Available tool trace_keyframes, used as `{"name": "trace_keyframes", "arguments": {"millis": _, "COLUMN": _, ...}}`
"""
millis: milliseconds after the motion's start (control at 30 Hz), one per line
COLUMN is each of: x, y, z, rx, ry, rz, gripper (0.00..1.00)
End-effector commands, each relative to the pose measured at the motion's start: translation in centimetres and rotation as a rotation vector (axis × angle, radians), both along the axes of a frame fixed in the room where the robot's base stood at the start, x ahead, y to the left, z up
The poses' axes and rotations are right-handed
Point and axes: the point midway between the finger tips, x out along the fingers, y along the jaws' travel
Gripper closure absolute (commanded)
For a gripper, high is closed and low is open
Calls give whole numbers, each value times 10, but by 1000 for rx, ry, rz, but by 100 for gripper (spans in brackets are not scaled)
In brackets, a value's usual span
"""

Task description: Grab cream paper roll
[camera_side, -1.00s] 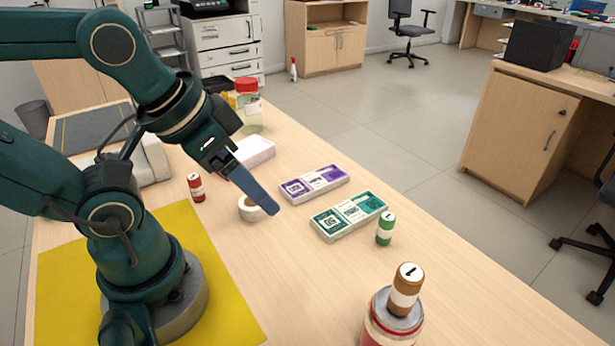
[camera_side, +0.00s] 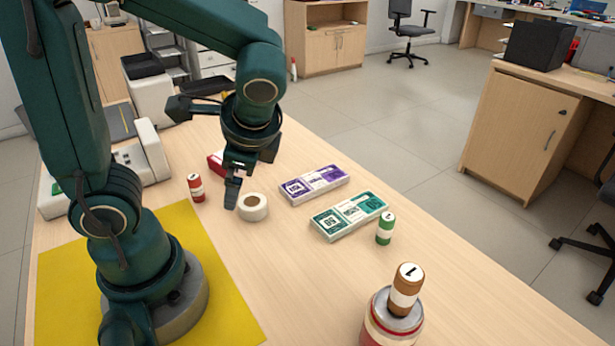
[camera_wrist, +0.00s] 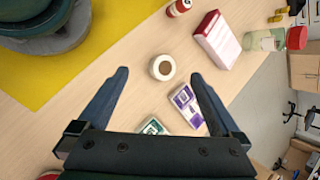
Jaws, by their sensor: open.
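The cream paper roll (camera_side: 253,208) stands on the wooden counter with its round hole facing up. It also shows in the wrist view (camera_wrist: 154,69), ahead of the fingertips and roughly centred between them. My gripper (camera_side: 233,194) points down just left of the roll in the side view, above the counter. In the wrist view my gripper (camera_wrist: 160,74) has its two blue fingers spread wide with nothing between them. In the side view only one finger shows clearly.
A red coin roll (camera_side: 196,188) stands left of the cream roll. Purple (camera_side: 314,184) and green (camera_side: 348,216) banknote bundles lie to its right, with a green coin roll (camera_side: 385,229) beyond. A brown roll (camera_side: 405,290) sits on a jar (camera_side: 391,322). A red-and-white box (camera_wrist: 217,39) lies behind.

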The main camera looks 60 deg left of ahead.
Motion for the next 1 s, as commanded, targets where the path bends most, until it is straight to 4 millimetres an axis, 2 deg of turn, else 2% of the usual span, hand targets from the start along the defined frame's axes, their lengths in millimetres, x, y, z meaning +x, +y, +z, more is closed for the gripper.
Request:
{"name": "trace_keyframes", "arguments": {"millis": 233, "x": 24, "y": 9, "z": -28, "rx": 261, "ry": 283, "rz": -249, "gripper": 0}}
{"name": "trace_keyframes", "arguments": {"millis": 467, "x": 42, "y": 6, "z": -63, "rx": 480, "ry": 499, "rz": -473, "gripper": 0}}
{"name": "trace_keyframes", "arguments": {"millis": 700, "x": 38, "y": -1, "z": -96, "rx": 594, "ry": 641, "rz": -609, "gripper": 0}}
{"name": "trace_keyframes", "arguments": {"millis": 867, "x": 34, "y": 0, "z": -103, "rx": 614, "ry": 677, "rz": -636, "gripper": 0}}
{"name": "trace_keyframes", "arguments": {"millis": 1000, "x": 34, "y": 14, "z": -109, "rx": 613, "ry": 677, "rz": -635, "gripper": 0}}
